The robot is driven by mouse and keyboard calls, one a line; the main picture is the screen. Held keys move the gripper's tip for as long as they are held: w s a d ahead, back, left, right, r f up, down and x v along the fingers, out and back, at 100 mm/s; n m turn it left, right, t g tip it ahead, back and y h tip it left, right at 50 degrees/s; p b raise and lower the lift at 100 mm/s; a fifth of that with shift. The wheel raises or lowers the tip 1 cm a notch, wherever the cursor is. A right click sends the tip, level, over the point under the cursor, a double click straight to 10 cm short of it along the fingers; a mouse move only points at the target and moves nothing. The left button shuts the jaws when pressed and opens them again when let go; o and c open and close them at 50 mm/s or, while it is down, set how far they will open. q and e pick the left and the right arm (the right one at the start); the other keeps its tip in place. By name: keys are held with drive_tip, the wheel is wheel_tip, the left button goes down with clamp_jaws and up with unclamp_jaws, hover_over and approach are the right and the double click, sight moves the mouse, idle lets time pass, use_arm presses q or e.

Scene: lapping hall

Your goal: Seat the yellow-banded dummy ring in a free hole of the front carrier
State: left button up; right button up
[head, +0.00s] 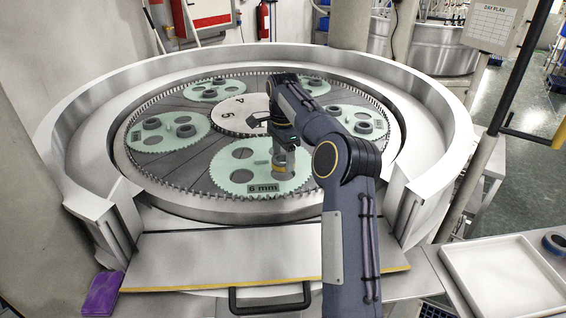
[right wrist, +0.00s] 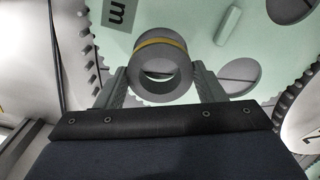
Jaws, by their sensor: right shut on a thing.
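The yellow-banded dummy ring (right wrist: 160,68) is a grey ring with a yellow stripe. In the right wrist view my right gripper (right wrist: 161,82) is shut on it, one finger on each side. In the head view my right gripper (head: 285,154) points down over the front carrier (head: 237,184), a pale green toothed disc marked 6 mm. Holes show in this carrier at its back left (head: 243,153) and left (head: 228,177); in the wrist view, holes show at right (right wrist: 238,78) and upper right (right wrist: 290,8). I cannot tell whether the ring touches the carrier. My left gripper is out of view.
Other green carriers with dark rings sit around the plate, such as the left one (head: 150,142). A numbered white hub (head: 232,112) is in the middle. A raised metal rim (head: 85,115) surrounds the plate. A white tray (head: 505,275) stands at right, a purple block (head: 103,292) at front left.

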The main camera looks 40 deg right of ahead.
sight(283, 175)
wheel_tip(283, 175, down, 3)
idle(0.3)
drive_tip(key=shift+f, duration=0.15)
drive_tip(key=o, duration=1.3)
